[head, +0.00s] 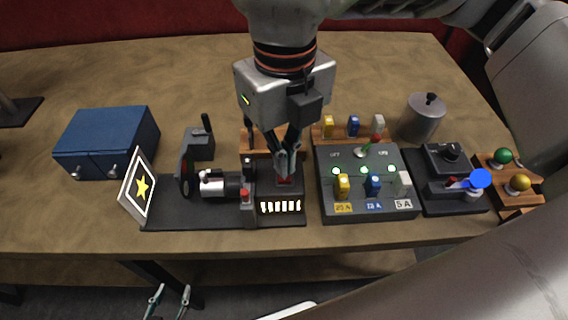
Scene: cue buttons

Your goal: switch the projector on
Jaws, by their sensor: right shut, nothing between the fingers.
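The projector (215,213) is a dark base with a white-and-black lens barrel (212,183), and a housing on its right with glowing vertical slots (280,207). A white framed panel with a yellow star (141,188) stands at its left end. My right gripper (286,172) points down over the housing, shut and empty. Its tips are at or just above a red part (285,181) on top; I cannot tell whether they touch. A smaller red-topped post (245,196) stands left of the housing. My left gripper (170,291) is open and empty, low in front of the table.
Right of the projector is a fuse box (368,208) with yellow, blue and white fuses, lit green lamps and a switch. Behind are a pot (422,118) and blue drawers (108,140).

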